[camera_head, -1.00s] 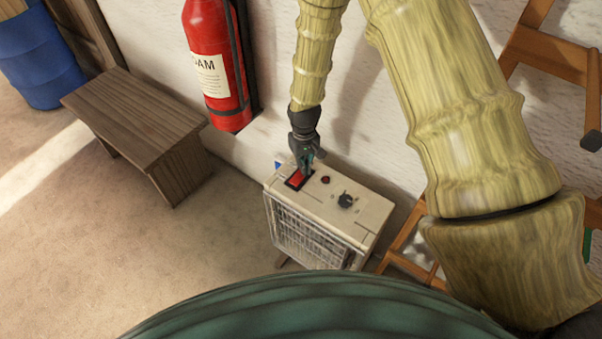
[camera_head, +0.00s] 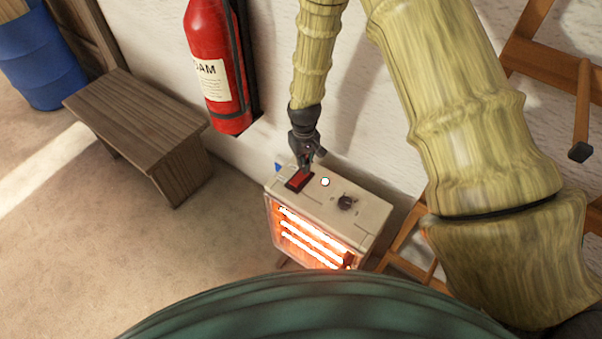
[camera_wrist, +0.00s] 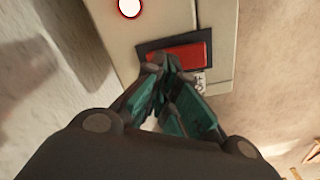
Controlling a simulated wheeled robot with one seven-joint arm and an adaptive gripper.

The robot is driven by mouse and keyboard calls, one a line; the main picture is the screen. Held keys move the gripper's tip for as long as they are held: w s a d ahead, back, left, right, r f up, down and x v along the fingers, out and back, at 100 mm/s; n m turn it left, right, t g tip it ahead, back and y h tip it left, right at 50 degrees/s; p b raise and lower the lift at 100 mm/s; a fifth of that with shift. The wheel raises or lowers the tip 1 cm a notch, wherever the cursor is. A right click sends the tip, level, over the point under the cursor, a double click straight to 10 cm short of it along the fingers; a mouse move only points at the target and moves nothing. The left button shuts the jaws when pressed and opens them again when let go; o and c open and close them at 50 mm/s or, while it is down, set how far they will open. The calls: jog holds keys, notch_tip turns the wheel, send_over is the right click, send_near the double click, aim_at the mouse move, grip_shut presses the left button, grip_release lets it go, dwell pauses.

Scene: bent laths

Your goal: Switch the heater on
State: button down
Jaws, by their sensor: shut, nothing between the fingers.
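The heater (camera_head: 350,227) is a cream box on the floor by the wall. Its front bars (camera_head: 310,238) glow bright orange. On its top are a red rocker switch (camera_head: 299,180), a lit white indicator lamp (camera_head: 325,182) and a dark knob (camera_head: 345,202). My gripper (camera_head: 306,168) is shut and empty, its tips at the switch's edge. In the wrist view the shut fingertips (camera_wrist: 163,66) overlap one end of the red switch (camera_wrist: 180,57); whether they touch it I cannot tell. The lit lamp (camera_wrist: 129,8) also shows there.
A red fire extinguisher (camera_head: 215,75) hangs on the wall to the left of my gripper. A wooden bench (camera_head: 135,115) and a blue barrel (camera_head: 40,60) stand further left. A wooden frame (camera_head: 550,60) leans at the right. The floor left of the heater is clear.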

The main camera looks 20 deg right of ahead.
jog(key=shift+r+p, duration=1.55)
jog(key=shift+r, duration=0.7)
